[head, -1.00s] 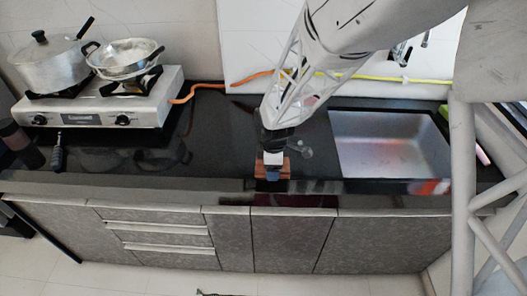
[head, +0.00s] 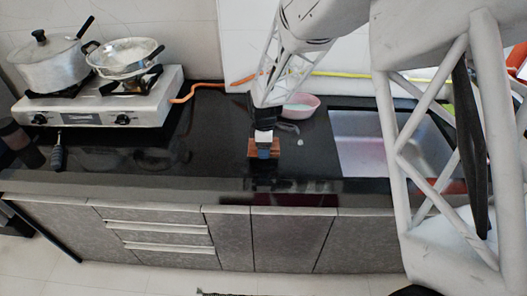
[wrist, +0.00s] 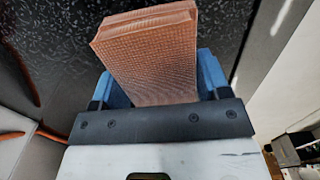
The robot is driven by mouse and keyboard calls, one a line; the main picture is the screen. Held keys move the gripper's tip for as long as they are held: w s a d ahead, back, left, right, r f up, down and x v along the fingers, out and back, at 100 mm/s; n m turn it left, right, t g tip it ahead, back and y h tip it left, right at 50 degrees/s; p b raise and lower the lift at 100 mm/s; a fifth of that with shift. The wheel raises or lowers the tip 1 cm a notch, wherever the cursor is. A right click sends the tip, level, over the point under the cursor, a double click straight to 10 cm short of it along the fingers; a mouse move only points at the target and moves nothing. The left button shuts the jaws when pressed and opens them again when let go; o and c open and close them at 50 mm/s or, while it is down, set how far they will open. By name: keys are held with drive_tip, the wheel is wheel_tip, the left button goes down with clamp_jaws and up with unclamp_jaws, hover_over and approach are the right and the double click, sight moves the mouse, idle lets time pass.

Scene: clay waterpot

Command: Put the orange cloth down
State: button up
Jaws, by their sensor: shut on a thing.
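The orange cloth (wrist: 150,52) is a folded, textured block between the blue fingers of my gripper (wrist: 158,82) in the wrist view. My gripper is shut on it. In the head view the cloth (head: 254,152) shows as a small orange-brown piece at my gripper (head: 264,153), over the black counter (head: 205,135) left of the sink, near the front edge. I cannot tell whether the cloth touches the counter.
A pink bowl (head: 302,104) stands on the counter behind my gripper. The sink (head: 350,150) is to the right, partly hidden by my arm. A gas stove (head: 100,105) with a pot (head: 45,65) and a pan (head: 125,58) is at the left. The counter between stove and gripper looks clear.

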drive_tip(key=shift+w+a, duration=0.1)
drive_tip(key=shift+w, duration=0.25)
drive_tip(key=shift+f, duration=1.8)
drive_tip(key=shift+f, duration=0.35)
